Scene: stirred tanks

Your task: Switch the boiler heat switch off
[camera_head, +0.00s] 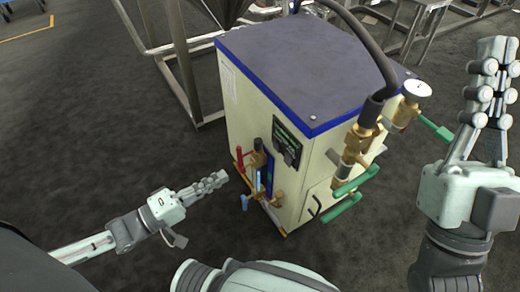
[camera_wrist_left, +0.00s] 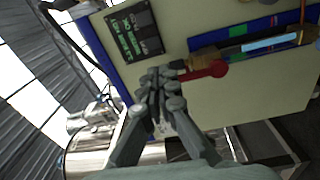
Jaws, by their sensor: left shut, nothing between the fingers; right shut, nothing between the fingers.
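The boiler (camera_head: 300,62) is a cream box with a dark top and blue edges. A black panel (camera_head: 287,141) with green lettering is on its front, and small dark switches (camera_head: 291,154) sit at the panel's lower part. I cannot tell their on or off position. In the left wrist view the panel (camera_wrist_left: 133,32) is at the upper left, with dark switches (camera_wrist_left: 150,44) on it. My left gripper (camera_head: 221,179) is shut and empty, left of the boiler's front and lower than the panel; its fingertips (camera_wrist_left: 157,82) show just below the panel. My right gripper (camera_head: 496,48) is shut and empty, raised at the right.
A red-handled valve (camera_head: 239,161) and a sight glass with brass fittings (camera_head: 258,180) stick out of the boiler front. Green-handled valves (camera_head: 352,185) and a black hose (camera_head: 372,55) are at its right side. Metal frames stand behind. The floor (camera_head: 90,130) at left is clear.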

